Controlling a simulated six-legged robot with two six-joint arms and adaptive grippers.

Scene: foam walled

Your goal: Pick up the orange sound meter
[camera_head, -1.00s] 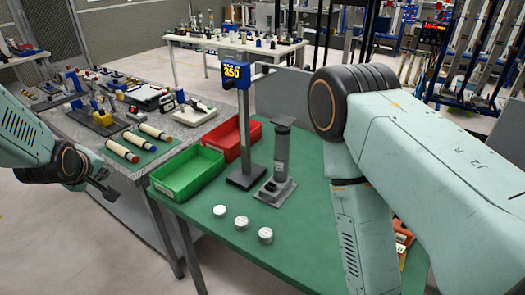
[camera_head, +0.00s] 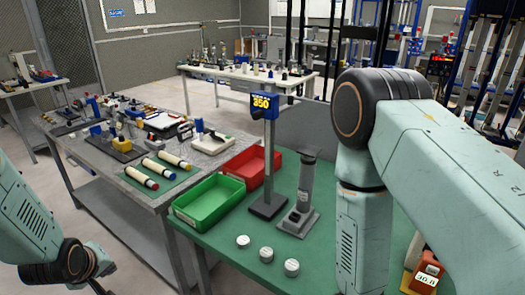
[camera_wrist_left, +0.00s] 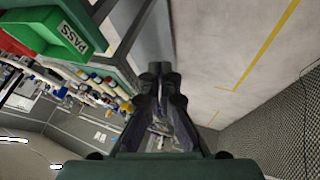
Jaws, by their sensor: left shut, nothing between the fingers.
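The orange sound meter (camera_head: 427,272) lies at the lower right of the head view, on the green table, with a pale display that seems to read 30.8. My right arm hides part of it. My left gripper is mostly below the bottom edge of the head view, far to the left of the meter. In the left wrist view my left gripper (camera_wrist_left: 161,75) is shut and empty, over bare floor, with no meter in sight. My right gripper is out of view; only its arm shows.
On the green table (camera_head: 235,245) stand a green bin (camera_head: 208,203), a red bin (camera_head: 250,167), a post with a blue 350 display (camera_head: 264,107), a grey stand (camera_head: 299,222) and several white discs (camera_head: 267,255). A cluttered grey bench (camera_head: 95,170) stands to the left.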

